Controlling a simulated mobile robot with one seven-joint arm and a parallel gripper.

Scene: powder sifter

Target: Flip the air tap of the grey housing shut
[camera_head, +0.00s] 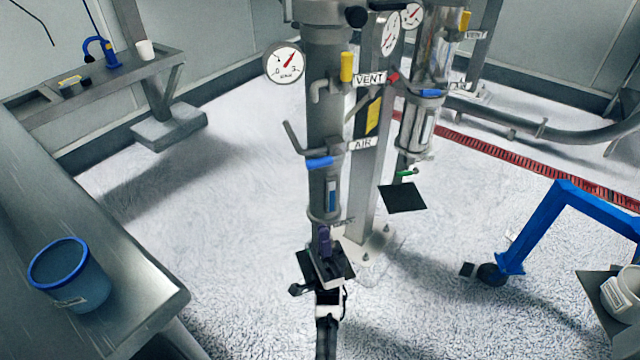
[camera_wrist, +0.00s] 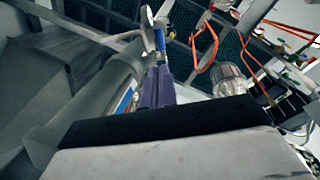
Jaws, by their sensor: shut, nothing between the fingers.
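The grey housing (camera_head: 325,110) is a tall upright cylinder in the middle of the head view. Its air tap, a blue lever (camera_head: 320,162) beside the AIR label (camera_head: 362,144), lies roughly crosswise on a pipe at the housing's front. My gripper (camera_head: 324,232), with purple fingers, is shut and empty. It points up, below the blue lever and in front of the housing's lower part. In the wrist view the purple fingers (camera_wrist: 160,80) point up toward a blue lever (camera_wrist: 159,38) just beyond their tips. I cannot tell whether they touch.
A yellow lever (camera_head: 347,66) by the VENT label and a gauge (camera_head: 285,63) sit above. A shiny second housing (camera_head: 424,75) with its own blue lever stands behind at right. A steel bench (camera_head: 130,285) with a blue-rimmed bucket (camera_head: 68,275) is left; a blue frame (camera_head: 565,205) is right.

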